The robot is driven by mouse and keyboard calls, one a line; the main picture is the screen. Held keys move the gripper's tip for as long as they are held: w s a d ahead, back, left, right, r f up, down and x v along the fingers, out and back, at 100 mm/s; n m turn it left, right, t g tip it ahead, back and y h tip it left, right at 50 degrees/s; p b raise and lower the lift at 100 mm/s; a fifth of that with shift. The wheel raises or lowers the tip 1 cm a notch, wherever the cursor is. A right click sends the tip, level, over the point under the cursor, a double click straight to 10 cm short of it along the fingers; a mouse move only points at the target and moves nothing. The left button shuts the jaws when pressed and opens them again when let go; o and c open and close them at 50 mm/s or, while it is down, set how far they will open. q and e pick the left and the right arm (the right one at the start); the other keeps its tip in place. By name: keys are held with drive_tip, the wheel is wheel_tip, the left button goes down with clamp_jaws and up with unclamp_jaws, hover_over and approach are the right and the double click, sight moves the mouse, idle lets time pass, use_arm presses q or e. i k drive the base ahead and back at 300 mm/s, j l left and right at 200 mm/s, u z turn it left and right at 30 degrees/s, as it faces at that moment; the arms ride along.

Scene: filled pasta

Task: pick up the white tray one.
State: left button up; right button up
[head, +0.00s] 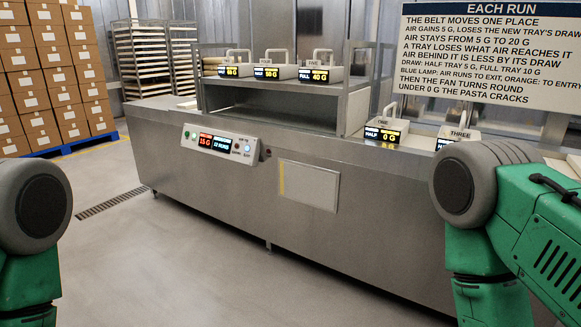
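A white tray marked ONE (387,123) with a raised handle sits on the right part of the steel counter. Its display reads HALF and 0 G. A second white tray, marked THREE (461,132), sits to its right, partly hidden by my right arm. More white handled trays stand on the upper shelf: a left one (235,70), a middle one (276,71) whose label looks like ONE but is small, and a right one (320,73) reading FULL 40 G. Neither of my grippers shows; only green and grey arm parts are at the left and right edges.
The long steel counter (230,180) has a control panel (222,143) reading 15 G and 12 RUNS. A rule sign (490,50) hangs at upper right. Racks (140,60) and stacked boxes (45,75) stand behind. The floor (170,250) in front is clear.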

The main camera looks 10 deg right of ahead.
sight(384, 129)
drive_tip(key=i+j+z, duration=0.1)
drive_tip(key=i+z, duration=0.4)
drive_tip(key=i+j+z, duration=0.25)
drive_tip(key=z, duration=0.2)
drive_tip(key=i+j+z, duration=0.5)
